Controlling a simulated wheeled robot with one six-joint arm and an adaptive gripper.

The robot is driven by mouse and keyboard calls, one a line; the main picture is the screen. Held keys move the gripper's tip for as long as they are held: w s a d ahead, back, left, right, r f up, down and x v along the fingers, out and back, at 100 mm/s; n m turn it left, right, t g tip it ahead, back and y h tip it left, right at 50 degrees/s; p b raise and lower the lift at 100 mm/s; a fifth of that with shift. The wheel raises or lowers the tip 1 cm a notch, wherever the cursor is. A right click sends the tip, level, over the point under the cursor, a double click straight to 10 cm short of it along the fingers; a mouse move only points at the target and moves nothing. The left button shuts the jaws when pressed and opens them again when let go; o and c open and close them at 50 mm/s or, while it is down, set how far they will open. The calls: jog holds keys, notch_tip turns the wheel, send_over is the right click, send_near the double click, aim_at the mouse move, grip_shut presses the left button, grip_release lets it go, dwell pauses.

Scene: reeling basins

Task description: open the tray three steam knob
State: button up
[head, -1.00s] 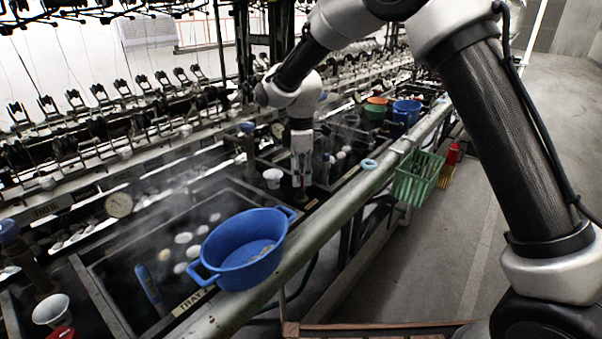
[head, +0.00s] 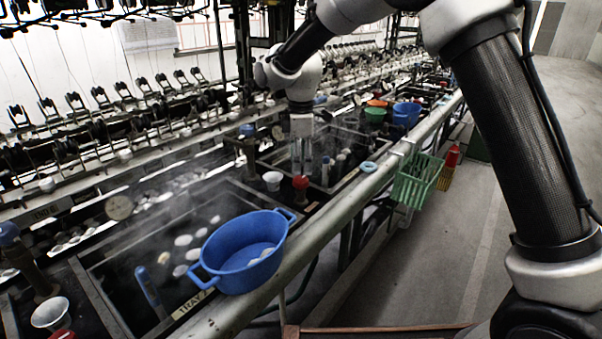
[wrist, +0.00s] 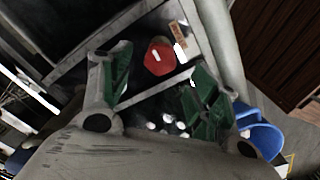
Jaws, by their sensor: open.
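A red steam knob (head: 301,182) stands on the dark ledge between two basins, beside a white cup (head: 272,180). In the wrist view the red knob (wrist: 159,57) has a pale bar at its edge and shows between the two green-padded fingers. My gripper (head: 300,164) is open and empty, pointing down just above the knob. I cannot tell the exact gap between fingertips and knob. The near basin's label (head: 192,303) reads TRAY, its number partly covered. A label (wrist: 179,31) near the knob in the wrist view is too small to read.
A blue two-handled tub (head: 243,252) sits at the near basin's front edge, by the long rail (head: 330,205). A green basket (head: 417,180) hangs outside the rail. Blue-capped posts (head: 248,130) and rows of reeling gear stand behind. Steam blurs the basins.

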aim_at(301, 178)
notch_tip(301, 178, up, 7)
dwell(0.3)
jog(key=shift+r, duration=0.15)
